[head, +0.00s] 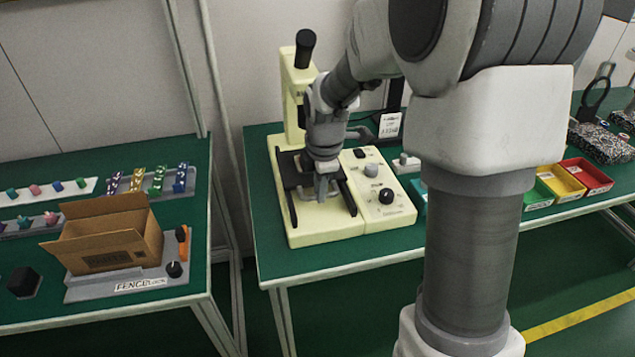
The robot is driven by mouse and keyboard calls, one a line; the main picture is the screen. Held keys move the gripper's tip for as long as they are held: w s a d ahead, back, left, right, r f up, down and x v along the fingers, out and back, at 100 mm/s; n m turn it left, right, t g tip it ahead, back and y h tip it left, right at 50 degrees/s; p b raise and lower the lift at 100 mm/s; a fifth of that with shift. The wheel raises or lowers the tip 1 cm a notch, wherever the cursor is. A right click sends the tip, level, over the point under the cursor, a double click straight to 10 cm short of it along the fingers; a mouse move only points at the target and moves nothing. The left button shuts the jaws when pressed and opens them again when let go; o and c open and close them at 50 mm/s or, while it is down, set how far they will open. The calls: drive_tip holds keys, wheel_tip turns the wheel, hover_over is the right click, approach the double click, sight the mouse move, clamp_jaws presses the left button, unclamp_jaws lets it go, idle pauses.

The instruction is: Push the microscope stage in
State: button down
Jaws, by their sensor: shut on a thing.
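The cream microscope (295,95) stands on the green table, with a black eyepiece on top. Its dark stage (288,172) lies low over the cream base, between two dark rails that reach toward the front. My gripper (321,192) points down at the front part of the stage, between the rails. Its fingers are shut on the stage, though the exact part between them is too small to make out. My wrist hides the middle of the microscope and the back of the stage.
A cream control box (377,196) with knobs stands right beside the microscope base. Yellow (561,184) and red (588,174) bins sit farther right. A separate table at left holds an open cardboard box (108,238). Bare green table shows in front of the base.

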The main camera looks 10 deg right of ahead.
drive_tip(key=shift+w+r, duration=0.1)
drive_tip(key=shift+w, duration=0.95)
drive_tip(key=c, duration=0.8)
unclamp_jaws()
drive_tip(key=shift+w, duration=0.1)
drive_tip(key=shift+c, duration=0.2)
drive_tip(key=s+r+p, duration=0.3)
drive_tip(key=r+p, duration=0.1)
drive_tip(key=r, duration=1.3)
drive_tip(key=shift+s+p, duration=0.15)
drive_tip(key=shift+p, duration=0.15)
